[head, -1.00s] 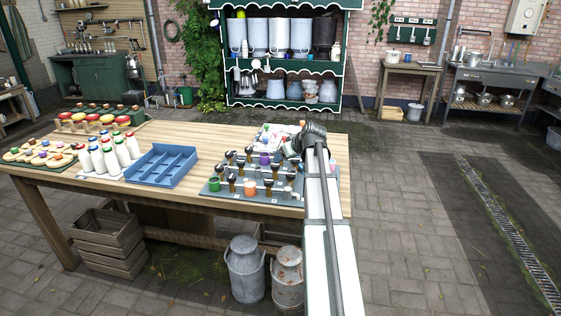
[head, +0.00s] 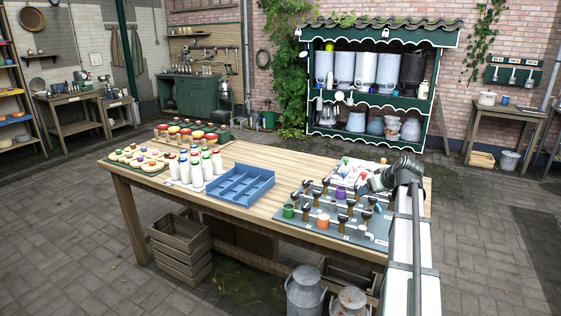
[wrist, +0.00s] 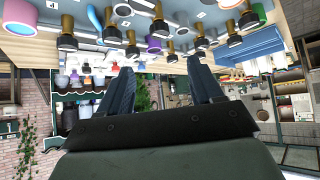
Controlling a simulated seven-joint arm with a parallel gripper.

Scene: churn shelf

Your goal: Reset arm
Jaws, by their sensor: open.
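My gripper (wrist: 160,75) shows in the wrist view, where the picture is upside down. Its two dark ribbed fingers stand apart with nothing between them. The fingertips appear in front of the brushes, apart from them as far as I can tell. In the head view the fingers are hidden behind my arm.
The table holds a blue divided tray (head: 240,186), several white bottles (head: 195,168) and coloured cheeses (head: 185,132). A wooden crate (head: 180,245) and metal churns (head: 305,292) stand on the floor by it. A green shelf (head: 375,100) with churns stands behind. Paving on the right is open.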

